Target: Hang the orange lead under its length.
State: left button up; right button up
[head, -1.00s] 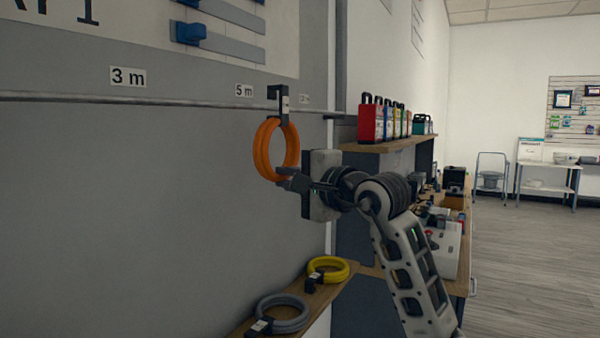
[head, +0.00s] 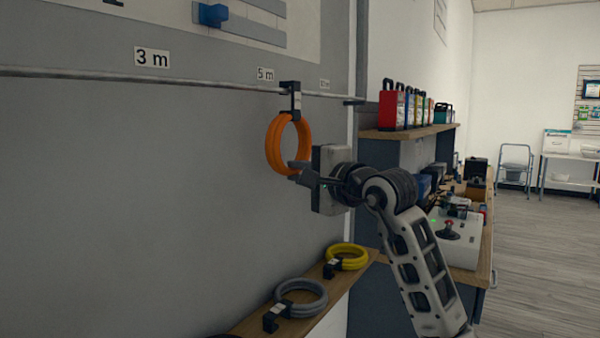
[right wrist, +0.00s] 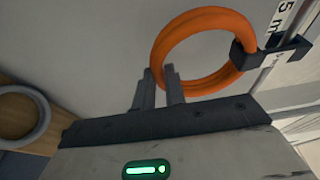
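The orange lead (head: 289,146) is a coiled ring with a black hook (head: 290,97) at its top, upright in front of the wall. The hook overlaps the rail (head: 190,80) just right of the "5 m" label (head: 265,74); I cannot tell whether it rests on the rail. My right gripper (head: 296,168) is at the ring's lower edge. In the right wrist view, its fingers (right wrist: 159,85) stand close together with the orange coil (right wrist: 205,50) between them. The black hook (right wrist: 268,55) is at the right there. My left gripper is not in view.
A grey lead (head: 302,298) and a yellow lead (head: 348,257) lie on a wooden shelf (head: 262,322) below. A "3 m" label (head: 152,57) is further left and a small, unclear label (head: 325,84) further right. Coloured boxes (head: 393,108) stand on a shelf at right.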

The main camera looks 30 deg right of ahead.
jog(key=o, duration=0.4)
jog(key=shift+r, duration=0.1)
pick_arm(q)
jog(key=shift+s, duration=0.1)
pick_arm(e)
jog(key=shift+o, duration=0.2)
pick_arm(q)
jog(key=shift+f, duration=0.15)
pick_arm(e)
jog(key=shift+s, duration=0.15)
